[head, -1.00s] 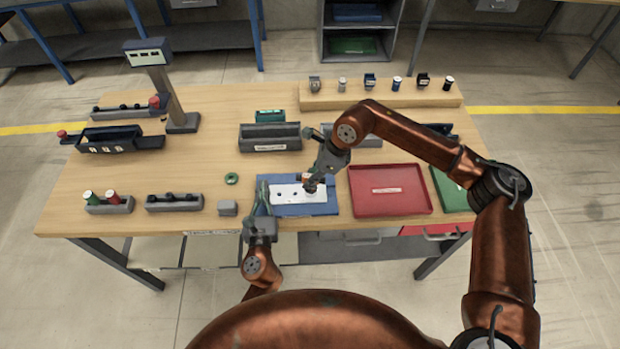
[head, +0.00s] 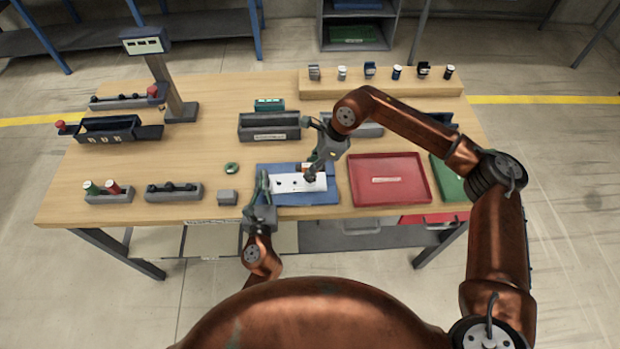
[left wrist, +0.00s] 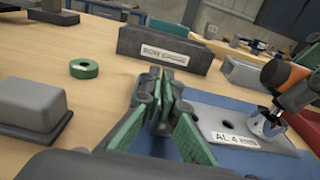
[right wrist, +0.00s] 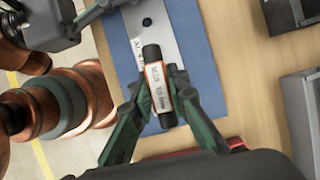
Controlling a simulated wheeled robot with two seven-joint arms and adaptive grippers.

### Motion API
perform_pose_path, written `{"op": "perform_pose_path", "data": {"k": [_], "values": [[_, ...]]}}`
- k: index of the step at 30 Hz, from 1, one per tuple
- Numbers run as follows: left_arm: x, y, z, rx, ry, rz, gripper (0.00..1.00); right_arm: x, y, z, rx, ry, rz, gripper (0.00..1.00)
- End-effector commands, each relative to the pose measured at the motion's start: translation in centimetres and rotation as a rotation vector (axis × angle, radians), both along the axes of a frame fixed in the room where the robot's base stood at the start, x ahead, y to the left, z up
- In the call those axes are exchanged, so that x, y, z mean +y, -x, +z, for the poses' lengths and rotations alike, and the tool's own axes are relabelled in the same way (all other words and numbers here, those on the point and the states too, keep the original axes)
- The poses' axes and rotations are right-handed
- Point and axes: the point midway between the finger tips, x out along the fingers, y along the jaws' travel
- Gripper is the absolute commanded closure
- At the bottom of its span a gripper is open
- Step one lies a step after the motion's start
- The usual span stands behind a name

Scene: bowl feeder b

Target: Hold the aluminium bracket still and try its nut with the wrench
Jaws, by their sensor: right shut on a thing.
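The aluminium bracket (head: 287,184) is a pale plate with dark holes, flat on a blue mat (head: 322,197); its "AL 4" label shows in the left wrist view (left wrist: 235,139). My right gripper (right wrist: 160,85) is shut on the wrench (right wrist: 157,88), a dark cylinder with an orange-and-white label. The wrench leans over the bracket's right part, its lower end (left wrist: 266,126) at the plate; the nut cannot be made out there. My left gripper (left wrist: 165,100) is at the bracket's left end, fingers close together. Whether they pinch the plate is hidden.
A red tray (head: 412,199) lies right of the mat. A grey bin (head: 268,134) stands behind it. A small grey block (head: 228,198) and a green ring (head: 231,169) are to the left. A wooden shelf (head: 382,88) with small parts is at the back.

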Motion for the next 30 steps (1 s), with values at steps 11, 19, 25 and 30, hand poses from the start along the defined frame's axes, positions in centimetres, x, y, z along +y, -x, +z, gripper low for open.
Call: {"op": "perform_pose_path", "data": {"k": [11,19,25,30], "values": [[0.0,0.0,0.0,0.001,0.000,0.000,1.00,0.0,0.0,0.1,-0.001,-0.002,0.088,1.00],[0.0,0.0,0.0,0.001,0.000,0.000,1.00,0.1,0.0,0.7,-0.001,-0.002,0.087,1.00],[0.0,0.0,0.0,0.001,0.000,0.000,1.00,0.0,0.0,1.7,-0.001,-0.002,0.088,1.00],[0.0,0.0,0.0,0.001,0.000,0.000,1.00,0.0,-0.1,2.5,-0.002,-0.002,0.088,1.00]]}}
